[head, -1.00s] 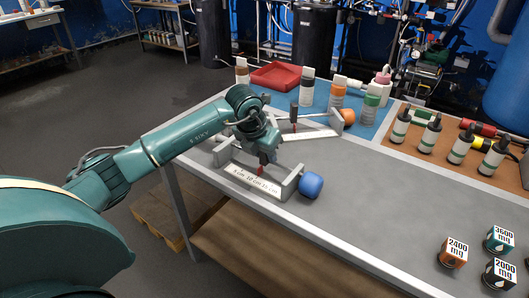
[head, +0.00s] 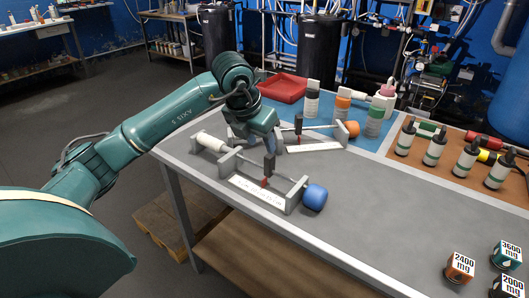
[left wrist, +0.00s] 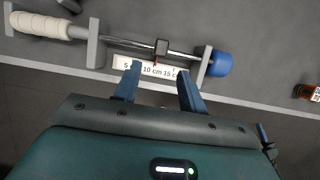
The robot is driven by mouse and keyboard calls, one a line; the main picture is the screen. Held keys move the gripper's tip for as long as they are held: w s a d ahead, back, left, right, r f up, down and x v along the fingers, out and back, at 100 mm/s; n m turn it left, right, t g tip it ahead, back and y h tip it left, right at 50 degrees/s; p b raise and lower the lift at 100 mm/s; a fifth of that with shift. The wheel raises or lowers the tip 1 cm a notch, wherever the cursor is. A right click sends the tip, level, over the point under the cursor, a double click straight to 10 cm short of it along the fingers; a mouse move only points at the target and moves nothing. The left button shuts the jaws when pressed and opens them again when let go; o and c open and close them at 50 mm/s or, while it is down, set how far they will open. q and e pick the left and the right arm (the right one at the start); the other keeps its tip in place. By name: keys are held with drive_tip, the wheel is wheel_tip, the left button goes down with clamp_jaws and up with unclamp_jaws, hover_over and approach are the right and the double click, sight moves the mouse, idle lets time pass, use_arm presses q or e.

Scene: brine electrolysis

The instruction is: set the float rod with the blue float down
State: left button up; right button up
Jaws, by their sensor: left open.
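The float rod (left wrist: 130,42) lies across a grey stand (left wrist: 200,68), with its blue float (head: 315,196) beyond the stand's right upright. Its white grip (head: 211,141) sticks out at the other end. The blue float (left wrist: 220,64) and white grip (left wrist: 40,25) also show in the left wrist view. A dark slider with a red pointer (head: 268,168) sits on the rod above a white centimetre scale (head: 256,191). My left gripper (left wrist: 158,70) is open and empty, apart from the rod.
A second stand with an orange-float rod (head: 351,128) is just behind. Bottles (head: 313,98) and a red tray (head: 282,88) stand further back. Weight blocks (head: 460,267) are at the front right. The grey table (head: 390,210) is clear right of the blue float.

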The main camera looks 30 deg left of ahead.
use_arm(q)
drive_tip(key=s+d+f+m+g+h, duration=0.1)
drive_tip(key=s+d+f+h, duration=0.15)
drive_tip(key=d, duration=0.45)
drive_tip(key=s+d+f+m+g+h, duration=0.1)
drive_tip(key=s+d+f+h, duration=0.1)
drive_tip(key=d+h, duration=0.35)
drive_tip(key=s+d+r+n+t+h, duration=0.1)
drive_tip(key=s+d+r+n+h, duration=0.1)
drive_tip(key=s+d+h, duration=0.4)
drive_tip(key=s+d+r+n+h, duration=0.1)
drive_tip(key=s+d+n+h, duration=0.2)
drive_tip(key=d, duration=0.5)
drive_tip(key=w+a+f+n+t+y, duration=0.1)
drive_tip(key=a+f+n+t+y, duration=0.2)
drive_tip(key=n+t, duration=0.55)
drive_tip(key=w+a+f+n+t+y, duration=0.25)
drive_tip(key=n+t, duration=0.25)
drive_tip(key=n, duration=0.7)
drive_tip(key=s+a+f+n+g+y, duration=0.1)
drive_tip(key=s+f+n+g+y, duration=0.1)
drive_tip(key=s+f+n, duration=0.3)
drive_tip(key=s+a+f+n+g+y, duration=0.1)
drive_tip(key=s+f+n+g+y, duration=0.2)
drive_tip(key=f, duration=0.8)
drive_tip(key=s+n+y, duration=0.2)
drive_tip(key=shift+s+n, duration=0.35)
drive_tip(key=shift+s, duration=0.05)
